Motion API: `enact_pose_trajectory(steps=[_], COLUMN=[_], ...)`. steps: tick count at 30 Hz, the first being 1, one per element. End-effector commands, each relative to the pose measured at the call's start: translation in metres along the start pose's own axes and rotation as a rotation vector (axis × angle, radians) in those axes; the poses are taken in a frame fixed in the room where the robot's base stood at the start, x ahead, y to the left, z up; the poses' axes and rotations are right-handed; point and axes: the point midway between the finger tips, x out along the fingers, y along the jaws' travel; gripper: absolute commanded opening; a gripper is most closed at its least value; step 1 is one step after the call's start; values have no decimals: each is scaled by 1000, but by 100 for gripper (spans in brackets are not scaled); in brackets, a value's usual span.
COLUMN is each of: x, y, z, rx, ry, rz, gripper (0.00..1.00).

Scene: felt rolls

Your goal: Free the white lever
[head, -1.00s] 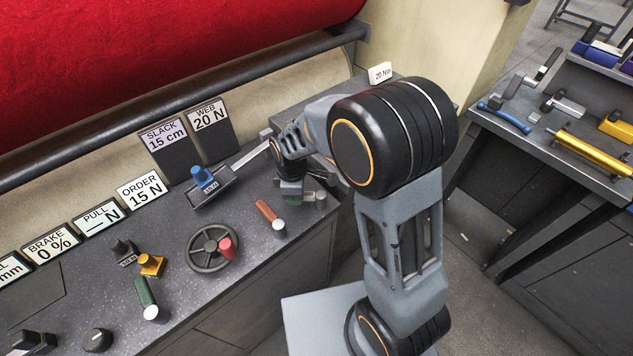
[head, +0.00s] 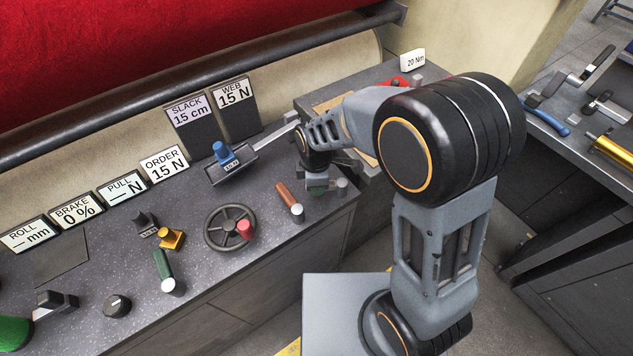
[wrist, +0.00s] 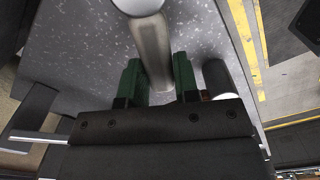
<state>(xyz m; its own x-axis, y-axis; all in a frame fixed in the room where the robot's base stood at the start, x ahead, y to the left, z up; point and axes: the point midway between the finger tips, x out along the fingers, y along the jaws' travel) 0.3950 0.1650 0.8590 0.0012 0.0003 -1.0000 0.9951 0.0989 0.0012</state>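A pale lever with a white rounded top (wrist: 152,48) stands between the two green fingertips of my gripper (wrist: 160,84) in the wrist view. The fingers press close on both sides of its shaft, with no clear gap. In the head view my gripper (head: 317,184) is low over the right end of the bench. There the lever is mostly hidden by my wrist, and I cannot pick it out surely. A short grey post (head: 341,187) stands just right of the fingers.
A brown handle with a white end (head: 290,201) lies close left of my gripper. A blue knob on a slide (head: 222,153), a handwheel (head: 230,228) and a green handle (head: 164,270) are farther left. The WEB card (head: 233,94) reads 15 N.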

Motion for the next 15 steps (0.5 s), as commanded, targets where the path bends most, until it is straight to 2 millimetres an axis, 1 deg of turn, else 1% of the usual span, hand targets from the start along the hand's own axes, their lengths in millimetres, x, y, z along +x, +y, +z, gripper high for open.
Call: enact_pose_trajectory(steps=[1, 6, 8, 15], x=[0, 0, 0, -1], y=[0, 0, 0, 0], z=[-1, 0, 1, 1], rx=[-7, -1, 1, 3], ry=[0, 0, 0, 0], rz=[0, -1, -1, -1], gripper=[32, 49, 53, 53])
